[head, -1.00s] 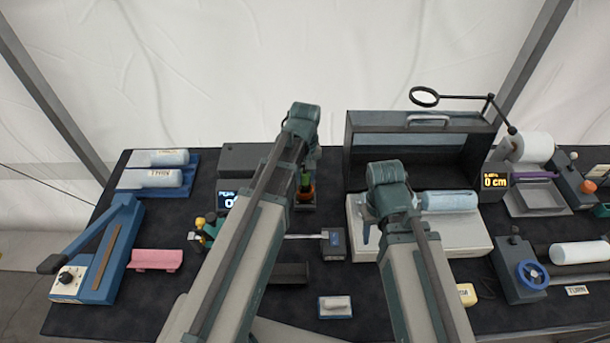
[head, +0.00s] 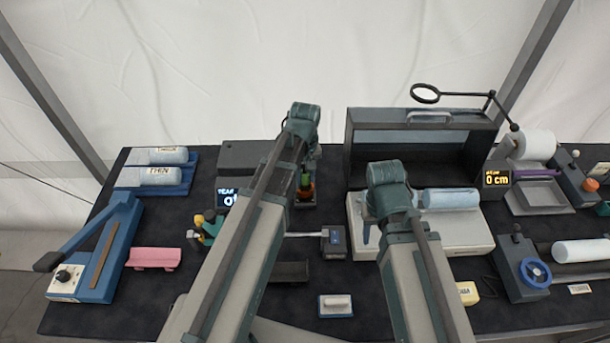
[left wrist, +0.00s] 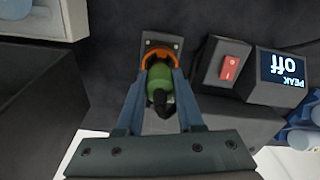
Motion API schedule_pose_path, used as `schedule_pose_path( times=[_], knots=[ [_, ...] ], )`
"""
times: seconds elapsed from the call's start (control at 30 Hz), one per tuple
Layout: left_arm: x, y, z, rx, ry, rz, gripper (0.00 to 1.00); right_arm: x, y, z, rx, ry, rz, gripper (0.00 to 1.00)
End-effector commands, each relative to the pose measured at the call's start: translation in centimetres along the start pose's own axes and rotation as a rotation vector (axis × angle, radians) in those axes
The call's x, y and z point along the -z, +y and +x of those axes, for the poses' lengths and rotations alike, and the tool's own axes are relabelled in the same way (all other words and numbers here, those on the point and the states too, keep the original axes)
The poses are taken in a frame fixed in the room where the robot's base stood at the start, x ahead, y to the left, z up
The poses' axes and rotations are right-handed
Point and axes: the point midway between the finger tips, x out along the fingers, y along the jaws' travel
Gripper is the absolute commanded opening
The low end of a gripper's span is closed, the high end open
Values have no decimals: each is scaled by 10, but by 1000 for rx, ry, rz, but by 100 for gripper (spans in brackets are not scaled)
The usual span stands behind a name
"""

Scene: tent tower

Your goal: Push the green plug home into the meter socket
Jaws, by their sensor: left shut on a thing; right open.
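The green plug (left wrist: 159,83) sits between the blue fingers of my left gripper (left wrist: 160,80) in the left wrist view, with a dark cable end towards the wrist. Its far end is at the orange ring of the meter socket (left wrist: 157,54); how deep it sits cannot be told. In the head view the plug (head: 305,180) shows beside my left arm, with the orange socket ring (head: 306,192) just below it. My left gripper is shut on the plug. My right gripper's jaws are mostly hidden behind its wrist (head: 388,190) in the head view, over the pale grey block.
A dark case with a handle (head: 420,150) stands right of the socket. A blue lever press (head: 95,250) and a pink block (head: 154,258) are at left.

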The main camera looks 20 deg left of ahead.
Motion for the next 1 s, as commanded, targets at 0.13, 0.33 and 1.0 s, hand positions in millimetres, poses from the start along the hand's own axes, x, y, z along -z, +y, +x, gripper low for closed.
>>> schedule_pose_path(
  times=[0.13,0.33,1.0],
  knots=[
    [0,0,5,0,0,0,0,0,0,5,0,0,0,50],
    [0,0,10,0,0,0,0,1,-1,10,0,0,0,50],
    [0,0,15,0,0,0,71,1,-1,15,0,0,0,50]
  ],
)
